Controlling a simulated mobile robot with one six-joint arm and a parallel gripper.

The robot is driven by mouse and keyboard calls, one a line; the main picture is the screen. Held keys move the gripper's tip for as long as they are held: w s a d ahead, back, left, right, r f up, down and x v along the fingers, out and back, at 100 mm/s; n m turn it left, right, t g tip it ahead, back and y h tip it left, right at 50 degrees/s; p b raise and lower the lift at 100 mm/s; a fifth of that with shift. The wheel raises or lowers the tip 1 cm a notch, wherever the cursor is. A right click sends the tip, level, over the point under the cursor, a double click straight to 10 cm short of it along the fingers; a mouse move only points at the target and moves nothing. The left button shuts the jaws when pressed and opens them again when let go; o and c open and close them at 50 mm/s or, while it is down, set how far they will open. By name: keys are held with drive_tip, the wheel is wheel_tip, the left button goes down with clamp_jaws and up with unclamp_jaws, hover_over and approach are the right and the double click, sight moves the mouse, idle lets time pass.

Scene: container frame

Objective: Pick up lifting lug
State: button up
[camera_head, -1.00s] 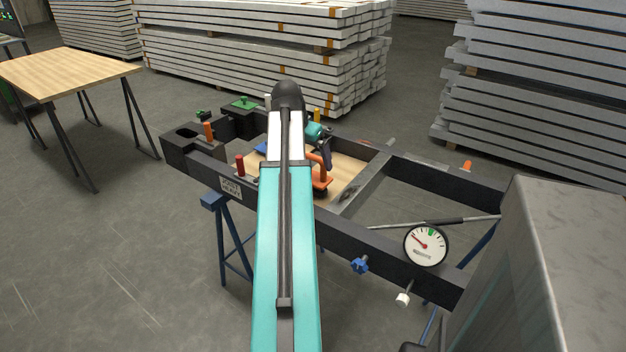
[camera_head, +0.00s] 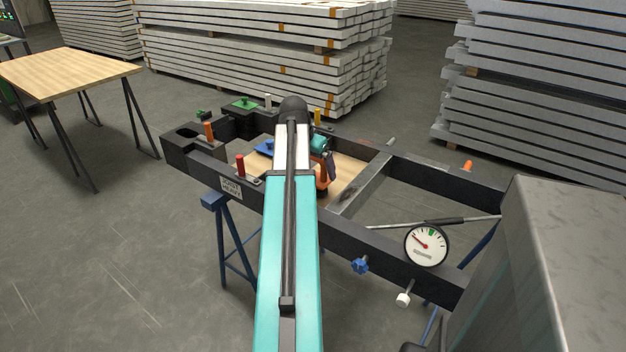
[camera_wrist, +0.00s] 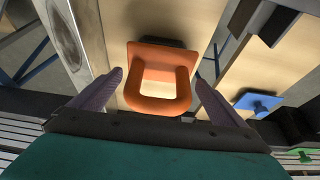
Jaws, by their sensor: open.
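The lifting lug (camera_wrist: 158,105) is an orange ring on a flat orange base plate, and it lies on the wooden board in the wrist view. In the head view the lug (camera_head: 322,176) shows only in part, behind my arm. My gripper (camera_wrist: 160,82) is open in the wrist view, with one purple-grey finger on each side of the lug and gaps between fingers and ring. I cannot tell how far the fingertips stand above the board. In the head view my gripper (camera_head: 328,165) is mostly hidden by the arm.
A dark steel frame (camera_head: 388,252) surrounds the wooden board (camera_head: 350,170). Red (camera_head: 240,166) and orange (camera_head: 209,131) pegs stand on the frame. A gauge (camera_head: 426,245) is on its near side.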

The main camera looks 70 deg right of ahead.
drive_tip(key=shift+c, duration=0.3)
drive_tip(key=shift+d, duration=0.1)
drive_tip(key=c, duration=1.7)
drive_tip(key=shift+o, duration=0.2)
drive_tip(key=shift+r, duration=0.15)
drive_tip(key=shift+r, duration=4.9)
